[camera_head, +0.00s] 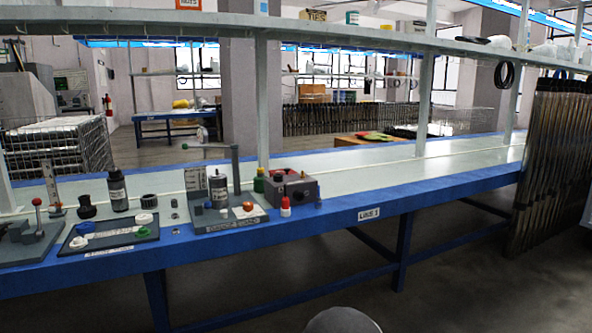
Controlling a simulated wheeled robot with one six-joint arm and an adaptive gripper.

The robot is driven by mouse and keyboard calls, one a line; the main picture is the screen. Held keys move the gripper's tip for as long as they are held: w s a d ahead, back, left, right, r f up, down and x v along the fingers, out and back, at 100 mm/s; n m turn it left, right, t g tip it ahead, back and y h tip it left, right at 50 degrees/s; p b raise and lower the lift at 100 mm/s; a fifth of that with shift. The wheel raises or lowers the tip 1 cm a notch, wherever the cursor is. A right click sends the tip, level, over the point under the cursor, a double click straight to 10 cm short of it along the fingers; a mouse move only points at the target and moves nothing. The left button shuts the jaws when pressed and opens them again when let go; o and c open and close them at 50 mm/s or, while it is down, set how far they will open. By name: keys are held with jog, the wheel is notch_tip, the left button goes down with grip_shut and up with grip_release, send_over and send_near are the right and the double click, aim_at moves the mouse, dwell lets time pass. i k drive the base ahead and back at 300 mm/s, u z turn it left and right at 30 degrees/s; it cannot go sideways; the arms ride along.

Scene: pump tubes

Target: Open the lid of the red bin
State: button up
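I see no bin that is clearly red, and no bin lid, in this head view. The nearest match in colour is a small grey box with a dark reddish part (292,186) on the blue-edged workbench (440,187). I cannot tell whether it has a lid. A small red-and-white bottle (285,207) stands in front of it. My gripper is not in view.
A gauge board (230,220) with a dark canister and a dark board (108,237) with small parts crowd the bench's left part. Its right part is mostly clear. A wire cage (60,150) stands behind left, and tall dark tubes (550,160) stand at right. Floor in front looks open.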

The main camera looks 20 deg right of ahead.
aim_at(287, 171)
jog(key=z, duration=0.7)
jog(key=i, duration=0.75)
jog(key=z, duration=1.05)
jog(key=i, duration=2.1)
jog(key=u, duration=0.75)
